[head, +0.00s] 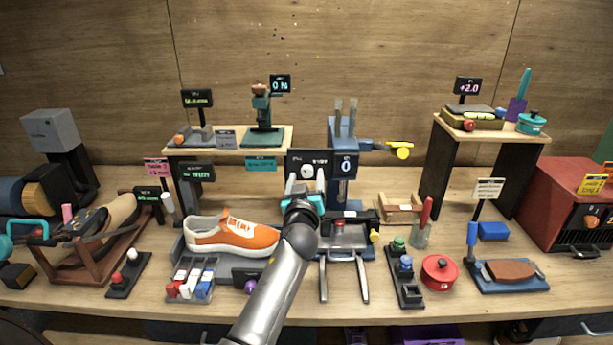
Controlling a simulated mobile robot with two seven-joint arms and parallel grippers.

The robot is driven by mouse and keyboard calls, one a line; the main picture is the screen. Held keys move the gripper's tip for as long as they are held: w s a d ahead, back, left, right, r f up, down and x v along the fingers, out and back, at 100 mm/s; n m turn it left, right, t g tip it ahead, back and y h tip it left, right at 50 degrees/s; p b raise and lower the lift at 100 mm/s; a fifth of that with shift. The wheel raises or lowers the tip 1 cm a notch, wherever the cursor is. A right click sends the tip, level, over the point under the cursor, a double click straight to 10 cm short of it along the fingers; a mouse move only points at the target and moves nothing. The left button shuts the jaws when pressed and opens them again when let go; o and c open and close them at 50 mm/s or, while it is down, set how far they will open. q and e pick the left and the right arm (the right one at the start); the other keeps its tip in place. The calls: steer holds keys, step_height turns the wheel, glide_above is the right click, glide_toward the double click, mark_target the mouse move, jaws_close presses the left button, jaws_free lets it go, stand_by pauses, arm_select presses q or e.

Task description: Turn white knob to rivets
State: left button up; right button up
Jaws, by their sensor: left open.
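A black panel (325,158) stands upright near the middle of the bench. It bears a small white knob (307,172) and a display reading 0. Small white lettering sits along the panel, too small to read surely, so I cannot tell which label the knob faces. My left gripper (304,187) is open, just in front of and below the knob, with its pale and teal fingers on either side of it. I cannot tell whether they touch it. My right gripper is not in view.
An orange and white sneaker (232,233) lies left of my left arm. A blue press (343,130) stands behind the panel, and a forked metal stand (344,252) is to the right. Small wooden shelves (278,147) with devices flank the panel at the back.

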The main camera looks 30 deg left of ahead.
arm_select(q)
steer(key=shift+x, duration=0.85)
steer(key=shift+c, duration=0.3)
jaws_close()
